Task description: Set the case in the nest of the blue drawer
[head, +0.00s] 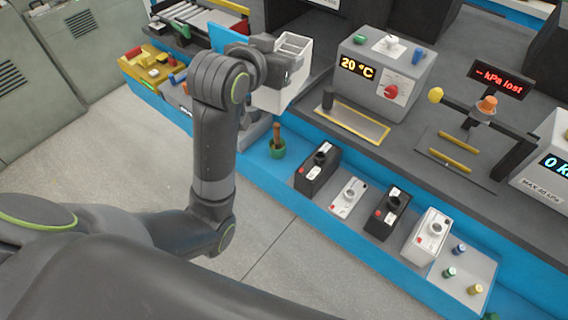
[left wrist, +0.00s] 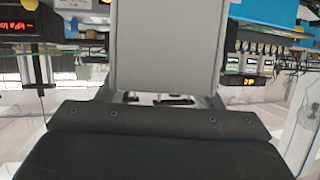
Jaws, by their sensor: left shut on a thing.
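My left gripper (head: 272,72) is shut on the case, at the back of the bench left of the grey temperature box. The case (head: 291,50) is a white, open-topped box with dividers inside, held roughly upright and slightly tilted. In the left wrist view the case (left wrist: 165,45) is a plain pale grey face between the fingers. A blue panel (head: 229,34) shows just left of the gripper, partly hidden by my arm; I cannot tell whether it is the blue drawer. No nest can be made out. My right gripper is out of view.
The grey temperature box (head: 384,72) is right of the case. The floor is clear.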

